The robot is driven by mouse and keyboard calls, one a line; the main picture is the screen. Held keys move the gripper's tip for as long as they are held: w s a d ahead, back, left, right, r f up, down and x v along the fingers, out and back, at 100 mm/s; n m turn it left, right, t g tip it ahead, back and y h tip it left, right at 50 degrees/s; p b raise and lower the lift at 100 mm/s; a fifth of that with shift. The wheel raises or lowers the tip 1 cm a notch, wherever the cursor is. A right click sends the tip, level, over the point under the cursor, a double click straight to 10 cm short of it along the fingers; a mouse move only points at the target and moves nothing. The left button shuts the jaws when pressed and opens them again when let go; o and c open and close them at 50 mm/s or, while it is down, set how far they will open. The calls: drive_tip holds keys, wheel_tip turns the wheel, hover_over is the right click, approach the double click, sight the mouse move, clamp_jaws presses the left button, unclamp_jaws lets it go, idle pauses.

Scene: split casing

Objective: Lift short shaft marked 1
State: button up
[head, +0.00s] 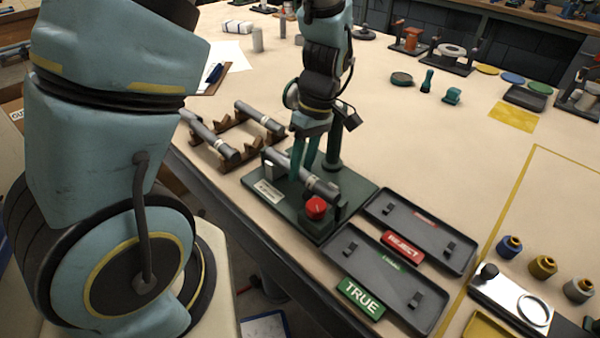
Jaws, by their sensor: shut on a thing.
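A grey shaft (320,185) lies lengthwise over the dark green test stand (275,204), which has a red knob (316,208) at its front. My gripper (303,168) points down with its green fingers shut on this shaft near its middle. The shaft looks level with the stand's supports; I cannot tell whether it touches them. Two more grey shafts, one nearer (214,139) and one farther (260,117), rest on a brown cradle rack (197,140) to the left. No number is readable on any shaft.
A tray with a green TRUE sign (360,298) and a tray with a red REJECT sign (403,247) sit right of the stand. A dark green post (334,145) rises close behind my gripper. Several small bobbins (543,267) stand at right. The table middle is clear.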

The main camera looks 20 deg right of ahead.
sight(302, 168)
clamp_jaws()
idle(0.7)
drive_tip(key=shift+r, duration=0.1)
wheel_tip(302, 168, up, 9)
drive_tip(key=shift+f+b, duration=0.1)
drive_tip(key=shift+b, duration=0.4)
drive_tip(key=shift+r, duration=0.6)
drive_tip(key=shift+p, duration=0.3)
drive_tip(key=shift+f, duration=0.1)
